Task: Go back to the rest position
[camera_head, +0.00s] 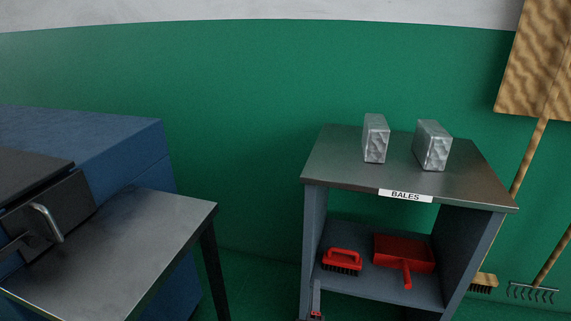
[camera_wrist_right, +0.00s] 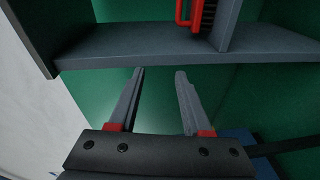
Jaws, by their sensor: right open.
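My right gripper (camera_head: 316,298) shows only in small part at the bottom edge of the head view, in front of the left side of the grey stand. In the right wrist view the right gripper (camera_wrist_right: 159,74) has its two fingers well apart, with nothing between them. My left gripper is not in view. Two silver foil bales (camera_head: 375,138) (camera_head: 433,145) stand upright and apart on top of the stand (camera_head: 335,170) labelled BALES. The right gripper is below and apart from both.
A red brush (camera_head: 342,261) and red dustpan (camera_head: 404,254) lie on the stand's lower shelf. A metal table (camera_head: 150,235) and a blue machine (camera_head: 125,140) are at left. A broom (camera_head: 484,282) and rake (camera_head: 535,291) are at right. Floor shows between table and stand.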

